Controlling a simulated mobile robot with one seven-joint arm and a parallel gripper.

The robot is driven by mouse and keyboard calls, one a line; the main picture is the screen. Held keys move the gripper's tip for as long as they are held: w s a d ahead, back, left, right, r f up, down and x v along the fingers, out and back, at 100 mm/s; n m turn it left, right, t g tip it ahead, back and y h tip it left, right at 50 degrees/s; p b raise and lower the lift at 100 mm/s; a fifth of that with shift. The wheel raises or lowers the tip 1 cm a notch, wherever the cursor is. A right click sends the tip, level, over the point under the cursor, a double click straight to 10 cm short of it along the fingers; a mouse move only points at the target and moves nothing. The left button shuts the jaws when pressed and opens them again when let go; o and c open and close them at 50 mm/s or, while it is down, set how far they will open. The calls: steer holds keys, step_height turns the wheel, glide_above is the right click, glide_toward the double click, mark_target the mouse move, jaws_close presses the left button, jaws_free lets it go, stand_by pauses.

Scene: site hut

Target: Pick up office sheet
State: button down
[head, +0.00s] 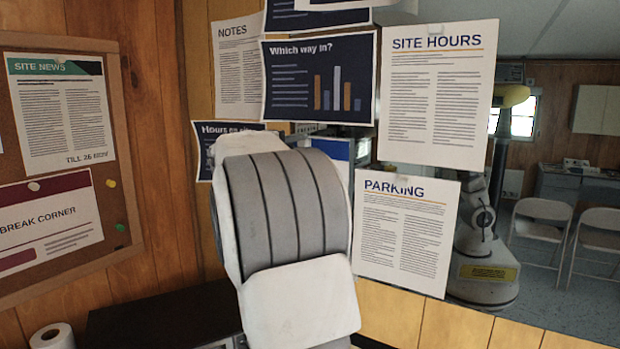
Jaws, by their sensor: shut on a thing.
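Several printed sheets hang on the wall and the pane ahead of me. I cannot tell which one is the office sheet. A "NOTES" sheet (239,75) and a dark "Which way in?" sheet (319,80) hang at upper middle. A "SITE HOURS" sheet (436,95) and a tilted "PARKING" sheet (405,232) hang to their right. A dark "Hours" sheet (205,150) and a blue-and-white sheet (338,150) are partly covered by my grey and white arm link. My gripper does not show; the arm link fills the middle of the view.
A cork board (125,195) with "SITE NEWS" and "BREAK CORNER" sheets is on the left wall. A paper roll (52,337) and a dark box (160,318) sit below. Folding chairs (541,222) and a white-and-yellow machine (484,270) show through or in the pane.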

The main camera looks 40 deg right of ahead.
steer(key=shift+b+v, duration=0.35)
steer(key=shift+v, duration=1.45)
steer(key=shift+r, duration=0.1)
steer(key=shift+s+a+r+p, duration=0.25)
steer(key=shift+a+r, duration=0.2)
steer(key=shift+a, duration=0.35)
steer(key=shift+s+a+r+p, duration=0.3)
steer(key=shift+a+r, duration=0.2)
steer(key=shift+a, duration=0.25)
steer(key=shift+s+a+r+p, duration=0.25)
steer(key=shift+a+r, duration=0.2)
steer(key=shift+a, duration=0.35)
